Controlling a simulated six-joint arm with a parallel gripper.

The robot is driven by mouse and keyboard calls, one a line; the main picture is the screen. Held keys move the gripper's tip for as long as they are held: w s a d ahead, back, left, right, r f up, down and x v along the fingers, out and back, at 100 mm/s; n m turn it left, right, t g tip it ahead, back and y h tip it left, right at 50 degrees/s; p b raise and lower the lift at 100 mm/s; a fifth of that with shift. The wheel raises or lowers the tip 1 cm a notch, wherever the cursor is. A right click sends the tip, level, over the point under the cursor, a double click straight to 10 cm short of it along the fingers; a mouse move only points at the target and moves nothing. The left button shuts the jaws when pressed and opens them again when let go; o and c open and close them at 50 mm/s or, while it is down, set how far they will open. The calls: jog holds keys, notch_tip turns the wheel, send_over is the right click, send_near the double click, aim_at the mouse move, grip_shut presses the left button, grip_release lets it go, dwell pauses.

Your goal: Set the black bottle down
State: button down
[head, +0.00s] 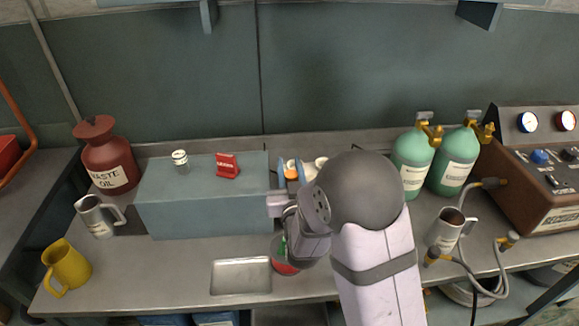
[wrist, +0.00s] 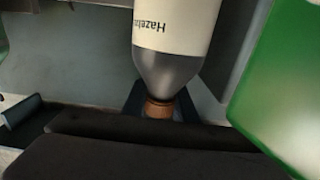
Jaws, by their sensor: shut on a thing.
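The black bottle (wrist: 168,70) shows large in the wrist view, with a dark grey shoulder, a cream label and a brown neck or cap. The label's readable start is "Hazel", upside down in the picture. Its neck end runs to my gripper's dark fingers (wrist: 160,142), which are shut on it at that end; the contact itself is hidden. In the head view my gripper (head: 284,232) is over the bench, left of my forearm, and the bottle cannot be made out there. Whether its base touches anything is hidden.
A blurred green thing (wrist: 280,90) is close on the right in the wrist view. In the head view, a red round thing (head: 285,268) sits below my gripper, beside a metal tray (head: 241,262). A blue-grey box (head: 205,210) stands left; green cylinders (head: 413,160) stand right.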

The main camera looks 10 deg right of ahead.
aim_at(292, 180)
jog(key=c, duration=1.8)
grip_release()
jog(key=shift+f, duration=0.2)
jog(key=shift+c, duration=0.2)
jog(key=o, duration=0.4)
jog(key=shift+r, duration=0.1)
jog(key=s, duration=0.4)
jog(key=shift+s+r+b, duration=0.1)
jog(key=shift+s+b, duration=0.15)
jog(key=shift+b, duration=0.05)
jog(key=shift+s+r+p, duration=0.2)
jog(key=shift+s+p, duration=0.15)
jog(key=shift+p, duration=1.05)
